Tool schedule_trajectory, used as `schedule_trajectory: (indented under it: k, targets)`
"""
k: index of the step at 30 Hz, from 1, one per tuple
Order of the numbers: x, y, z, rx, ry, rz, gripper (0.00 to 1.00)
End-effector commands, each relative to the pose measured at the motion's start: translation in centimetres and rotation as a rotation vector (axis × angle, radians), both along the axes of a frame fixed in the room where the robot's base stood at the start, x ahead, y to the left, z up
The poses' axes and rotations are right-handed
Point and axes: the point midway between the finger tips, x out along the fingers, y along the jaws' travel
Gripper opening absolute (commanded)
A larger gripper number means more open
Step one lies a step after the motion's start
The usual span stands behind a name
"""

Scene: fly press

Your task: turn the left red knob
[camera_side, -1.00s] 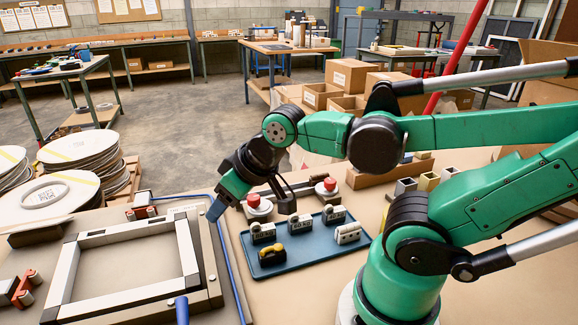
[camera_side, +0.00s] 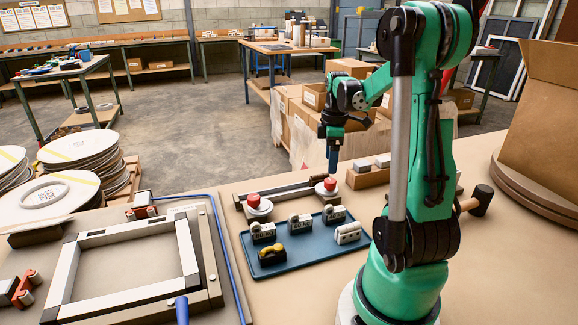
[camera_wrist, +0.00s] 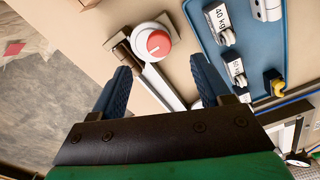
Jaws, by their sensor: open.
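The left red knob (camera_side: 253,201) sits on a white round base at the left end of a bar, in the side view. The right red knob (camera_side: 330,184) is on a like base at the bar's right end. My gripper (camera_side: 332,165) points down over the area of the right knob, apart from both knobs as far as I can tell. In the wrist view the blue fingers (camera_wrist: 165,82) are spread with nothing held. One red knob (camera_wrist: 158,43) with a white mark, seemingly the right one, lies beyond them. The left knob appears hidden there behind my gripper.
A blue tray (camera_side: 314,256) with several labelled weights and a yellow-black piece lies in front of the bar. A pale rectangular frame (camera_side: 184,243) lies to the left. A wooden box (camera_side: 368,178) is to the right, and a mallet (camera_side: 482,199) farther right.

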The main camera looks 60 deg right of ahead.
Motion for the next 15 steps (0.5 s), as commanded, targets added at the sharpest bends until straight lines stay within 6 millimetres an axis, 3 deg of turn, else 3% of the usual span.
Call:
schedule_trajectory:
  k: [15]
  targets:
    - [-0.2, -0.2, -5.3, 0.003, 0.002, 0.006, 0.7]
